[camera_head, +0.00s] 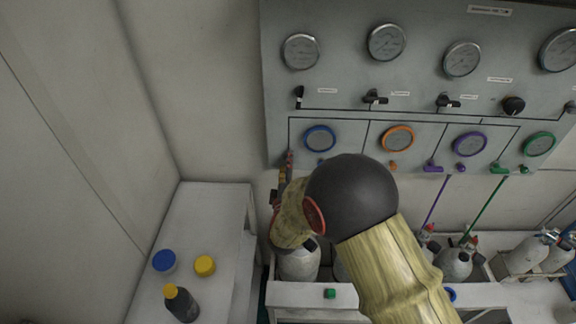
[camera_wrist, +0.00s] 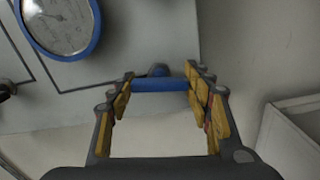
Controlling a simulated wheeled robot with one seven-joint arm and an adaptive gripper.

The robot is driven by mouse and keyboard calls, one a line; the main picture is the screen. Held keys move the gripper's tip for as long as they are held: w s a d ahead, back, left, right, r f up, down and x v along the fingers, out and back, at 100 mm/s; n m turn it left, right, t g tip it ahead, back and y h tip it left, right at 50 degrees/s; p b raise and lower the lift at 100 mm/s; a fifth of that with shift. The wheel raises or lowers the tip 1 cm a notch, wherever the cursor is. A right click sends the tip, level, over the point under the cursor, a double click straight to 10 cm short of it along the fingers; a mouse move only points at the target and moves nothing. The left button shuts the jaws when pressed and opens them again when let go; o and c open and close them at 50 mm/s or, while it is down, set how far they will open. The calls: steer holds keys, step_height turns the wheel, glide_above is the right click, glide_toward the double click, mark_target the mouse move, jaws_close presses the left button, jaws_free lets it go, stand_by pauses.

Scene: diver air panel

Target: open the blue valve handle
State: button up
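The blue valve handle (camera_wrist: 160,85) shows in the wrist view as a short, level blue bar with a grey round hub behind it, on the panel's lower part. My gripper (camera_wrist: 161,80) is open, with its yellow-padded fingers on either side of the bar. The bar's ends lie close to the two fingertips; I cannot tell whether they touch. In the head view my gripper (camera_head: 284,172) is at the panel's lower left edge, below the blue-rimmed gauge (camera_head: 320,138). My gripper and arm hide the blue handle there.
The grey panel (camera_head: 345,85) carries several gauges and black knobs. Purple (camera_head: 433,168) and green (camera_head: 499,169) handles are to the right. Cylinders (camera_head: 298,262) stand below. A white side table (camera_head: 205,215) at left holds a dark bottle (camera_head: 181,304) and blue and yellow lids.

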steer(key=o, duration=0.4)
steer(key=s, duration=1.2)
steer(key=shift+a, duration=0.2)
